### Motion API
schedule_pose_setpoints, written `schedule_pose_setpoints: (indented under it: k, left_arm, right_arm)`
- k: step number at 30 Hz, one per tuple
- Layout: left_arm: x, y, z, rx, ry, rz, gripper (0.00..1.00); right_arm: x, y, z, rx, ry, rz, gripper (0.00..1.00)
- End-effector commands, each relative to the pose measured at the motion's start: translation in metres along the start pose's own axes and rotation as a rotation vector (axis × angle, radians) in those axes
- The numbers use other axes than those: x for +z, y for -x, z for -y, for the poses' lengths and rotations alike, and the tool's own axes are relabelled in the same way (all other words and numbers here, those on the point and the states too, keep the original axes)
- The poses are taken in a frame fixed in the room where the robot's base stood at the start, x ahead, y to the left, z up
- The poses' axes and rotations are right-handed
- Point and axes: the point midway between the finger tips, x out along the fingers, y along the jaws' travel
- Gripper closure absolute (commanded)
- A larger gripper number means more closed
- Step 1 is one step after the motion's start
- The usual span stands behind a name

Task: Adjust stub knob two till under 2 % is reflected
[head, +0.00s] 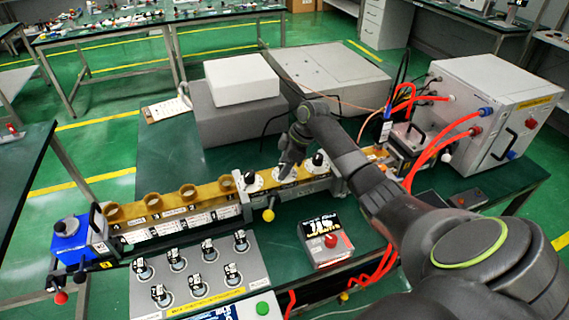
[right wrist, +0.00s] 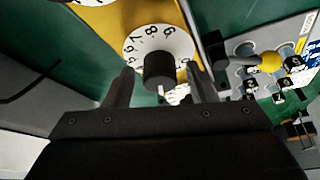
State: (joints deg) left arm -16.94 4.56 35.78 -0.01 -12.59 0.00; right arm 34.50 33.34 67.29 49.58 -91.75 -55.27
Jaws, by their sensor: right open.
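Three stub knobs stand in a row on the brass waveguide (head: 222,186), each a black knob on a white numbered dial. The left knob (head: 251,180) and right knob (head: 318,160) show clearly; the middle dial (head: 285,173) is partly hidden by my right gripper (head: 288,160). In the right wrist view a black knob (right wrist: 158,70) on its white dial (right wrist: 165,42) lies between the open fingertips of my right gripper (right wrist: 155,88), with gaps on both sides. Part of another dial (right wrist: 95,2) shows at the top edge. My left gripper is not seen.
A yellow ball-ended lever (head: 268,214) sticks out in front of the waveguide. A grey panel of several knobs (head: 195,268) and a box with a red button (head: 329,241) stand nearer. A display (head: 222,313) is cut off at the bottom. Grey boxes (head: 240,110) stand behind.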

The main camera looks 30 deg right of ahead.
Motion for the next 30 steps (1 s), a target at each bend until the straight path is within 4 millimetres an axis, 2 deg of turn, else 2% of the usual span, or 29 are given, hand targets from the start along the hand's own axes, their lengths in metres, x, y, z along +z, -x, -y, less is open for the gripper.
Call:
schedule_pose_setpoints:
  k: [8,18,25,30]
  left_arm:
    - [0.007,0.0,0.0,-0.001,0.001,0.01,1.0]
    - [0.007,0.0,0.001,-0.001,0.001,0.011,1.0]
    - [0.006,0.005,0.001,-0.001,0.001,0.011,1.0]
    - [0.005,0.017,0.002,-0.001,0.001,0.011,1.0]
  right_arm:
    - [0.0,-0.001,0.0,0.0,0.0,0.001,0.5]
    - [0.0,-0.001,0.0,0.0,0.0,0.001,0.93]
    - [0.0,0.001,0.0,0.008,-0.017,0.001,0.93]
    - [-0.001,0.003,0.0,0.032,-0.077,0.001,0.93]
